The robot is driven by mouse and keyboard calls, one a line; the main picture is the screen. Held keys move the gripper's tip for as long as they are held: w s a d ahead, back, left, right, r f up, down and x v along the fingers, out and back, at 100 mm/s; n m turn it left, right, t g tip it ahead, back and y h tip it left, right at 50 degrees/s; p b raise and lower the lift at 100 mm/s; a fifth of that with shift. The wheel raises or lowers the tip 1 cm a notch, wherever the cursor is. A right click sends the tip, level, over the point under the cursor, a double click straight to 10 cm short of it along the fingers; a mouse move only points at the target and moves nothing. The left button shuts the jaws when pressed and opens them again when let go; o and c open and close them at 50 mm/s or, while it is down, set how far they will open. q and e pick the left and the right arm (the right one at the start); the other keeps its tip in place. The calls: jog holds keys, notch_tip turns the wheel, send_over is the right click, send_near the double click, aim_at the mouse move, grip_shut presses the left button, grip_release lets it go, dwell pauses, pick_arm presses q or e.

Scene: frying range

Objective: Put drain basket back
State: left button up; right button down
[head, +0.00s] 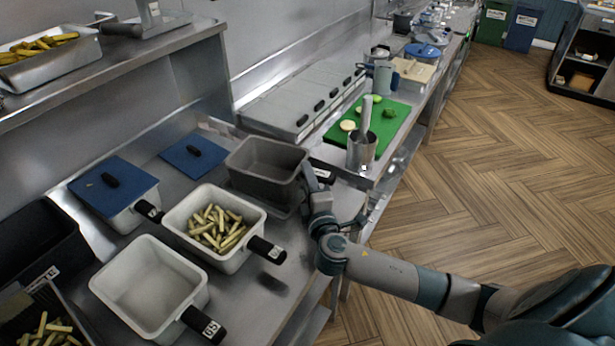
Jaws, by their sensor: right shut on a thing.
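A dark grey drain basket (264,160) is at the centre of the counter, tilted slightly, with a dark tray-like rim showing just below it. Its black handle points right, toward my right gripper (322,182). My right gripper is shut on the basket's handle; its fingertips are partly hidden by the wrist. The basket looks empty. I cannot tell whether its bottom touches what is under it. My left gripper is not in view.
A white basket of fries (214,228) and an empty white basket (147,288) stand to the left, handles pointing right. A blue-lidded container (113,190) is behind them. A steel pot (362,152) and green board (386,122) are beyond my gripper.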

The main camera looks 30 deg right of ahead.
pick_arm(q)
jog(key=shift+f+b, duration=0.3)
pick_arm(e)
jog(key=shift+f, duration=0.35)
jog(key=c, duration=1.4)
grip_release()
jog(key=shift+s, duration=0.1)
jog(key=b+v, duration=0.5)
jog(key=v, duration=1.1)
jog(key=shift+s+f, duration=0.1)
jog(key=shift+f, duration=0.1)
jog(key=shift+s+a+r, duration=0.1)
jog(key=shift+s, duration=0.4)
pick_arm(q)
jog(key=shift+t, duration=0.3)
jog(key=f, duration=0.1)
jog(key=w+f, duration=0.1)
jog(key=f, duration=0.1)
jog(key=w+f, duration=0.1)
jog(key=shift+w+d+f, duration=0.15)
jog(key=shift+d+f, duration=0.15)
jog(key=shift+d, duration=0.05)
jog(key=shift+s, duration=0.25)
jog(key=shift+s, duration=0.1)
pick_arm(e)
jog(key=shift+s, duration=0.1)
